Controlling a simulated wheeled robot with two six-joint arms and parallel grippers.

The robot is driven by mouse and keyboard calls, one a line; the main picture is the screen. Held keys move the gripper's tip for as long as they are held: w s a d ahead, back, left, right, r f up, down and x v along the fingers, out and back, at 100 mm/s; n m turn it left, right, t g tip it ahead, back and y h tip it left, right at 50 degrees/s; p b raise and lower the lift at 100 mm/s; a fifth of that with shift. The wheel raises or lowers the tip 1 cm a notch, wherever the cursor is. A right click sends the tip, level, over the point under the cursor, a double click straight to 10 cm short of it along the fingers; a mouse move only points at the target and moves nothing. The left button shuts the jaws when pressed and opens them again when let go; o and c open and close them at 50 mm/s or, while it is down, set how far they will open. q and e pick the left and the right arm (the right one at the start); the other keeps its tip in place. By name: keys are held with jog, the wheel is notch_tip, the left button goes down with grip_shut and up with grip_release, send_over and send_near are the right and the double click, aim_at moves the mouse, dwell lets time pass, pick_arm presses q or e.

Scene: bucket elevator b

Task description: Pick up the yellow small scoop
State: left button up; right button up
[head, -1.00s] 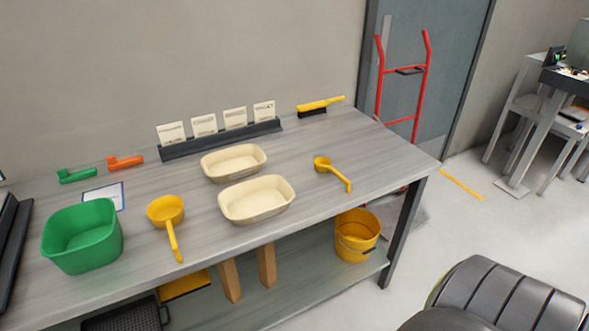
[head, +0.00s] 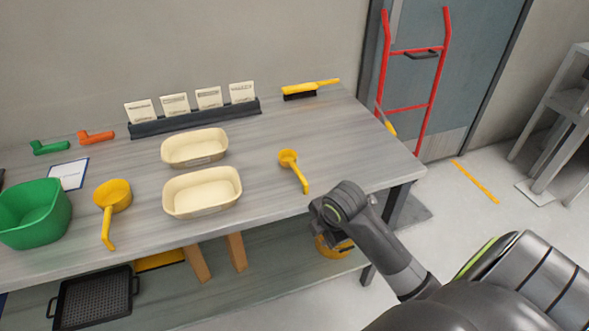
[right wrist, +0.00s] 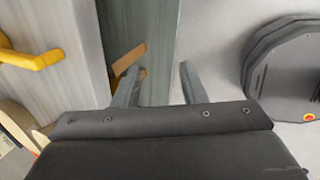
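The small yellow scoop (head: 289,158) lies on the grey table, right of the cream trays, with its handle toward the front edge. A larger yellow scoop (head: 115,195) lies at the left beside the green tub. My right gripper (head: 318,222) is at the table's front edge, just in front of and right of the small scoop, not touching it. In the right wrist view, my right gripper (right wrist: 159,82) has its two fingers apart with nothing between them. A yellow handle (right wrist: 30,58) shows at the upper left there. My left gripper is not in view.
Two cream trays (head: 235,187) stand mid-table. A green tub (head: 68,212) is at the left. A yellow brush (head: 318,84) and a card rack (head: 195,119) are at the back. A yellow bucket (head: 325,250) sits on the lower shelf, partly hidden by my arm.

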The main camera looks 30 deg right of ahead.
jog(key=w+d+r+n, duration=0.2)
jog(key=w+r+n, duration=0.55)
jog(key=r, duration=0.25)
jog(key=w+d+r+n, duration=0.3)
jog(key=w+r+n, duration=0.3)
jog(key=r+n, duration=0.3)
jog(key=b, duration=0.2)
send_over(295, 165)
jog(key=s, duration=0.2)
jog(key=f, duration=1)
jog(key=shift+s+d+f, duration=0.1)
jog(key=shift+s, duration=0.1)
jog(key=shift+w+p+x, duration=0.2)
jog(key=shift+p+x, duration=0.2)
jog(key=shift+x, duration=2.65)
jog(key=shift+a, duration=0.25)
grip_shut()
